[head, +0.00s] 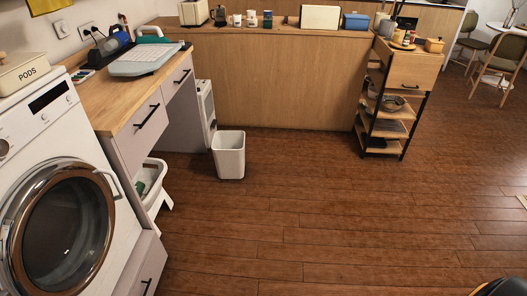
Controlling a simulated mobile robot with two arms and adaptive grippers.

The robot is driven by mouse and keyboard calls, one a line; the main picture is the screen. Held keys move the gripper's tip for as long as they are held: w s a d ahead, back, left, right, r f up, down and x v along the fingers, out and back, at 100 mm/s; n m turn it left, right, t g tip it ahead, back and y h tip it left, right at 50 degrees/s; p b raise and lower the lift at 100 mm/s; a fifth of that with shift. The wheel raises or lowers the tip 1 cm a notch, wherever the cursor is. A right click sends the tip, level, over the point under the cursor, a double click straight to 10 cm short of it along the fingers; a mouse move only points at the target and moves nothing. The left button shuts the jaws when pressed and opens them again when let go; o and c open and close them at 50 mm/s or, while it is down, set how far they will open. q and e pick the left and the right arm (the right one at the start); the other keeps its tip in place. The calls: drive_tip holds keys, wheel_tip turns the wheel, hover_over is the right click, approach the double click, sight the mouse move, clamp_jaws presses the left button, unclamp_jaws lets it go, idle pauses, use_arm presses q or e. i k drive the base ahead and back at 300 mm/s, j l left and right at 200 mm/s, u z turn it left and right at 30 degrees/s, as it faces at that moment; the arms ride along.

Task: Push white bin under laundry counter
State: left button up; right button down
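The white bin (229,156) stands upright and open-topped on the wooden floor. It is to the right of the laundry counter (129,98), near its far end and apart from the drawers. The counter has a wooden top, grey drawers with black handles and an open space below. Neither of my grippers is visible in the head view.
A white basket (155,184) with something green inside sits under the counter. A white slatted unit (206,105) stands behind the bin. The washing machine (65,205) is at the left. A shelf cart (394,100) stands at the back right. The middle floor is clear.

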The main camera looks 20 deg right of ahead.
sight(228, 147)
drive_tip(key=z, duration=0.45)
drive_tip(key=i+l, duration=0.1)
drive_tip(key=i, duration=0.45)
drive_tip(key=i+l, duration=0.15)
drive_tip(key=i, duration=0.4)
drive_tip(key=i+l, duration=0.1)
drive_tip(key=i, duration=0.5)
drive_tip(key=i+l, duration=0.15)
drive_tip(key=i, duration=0.4)
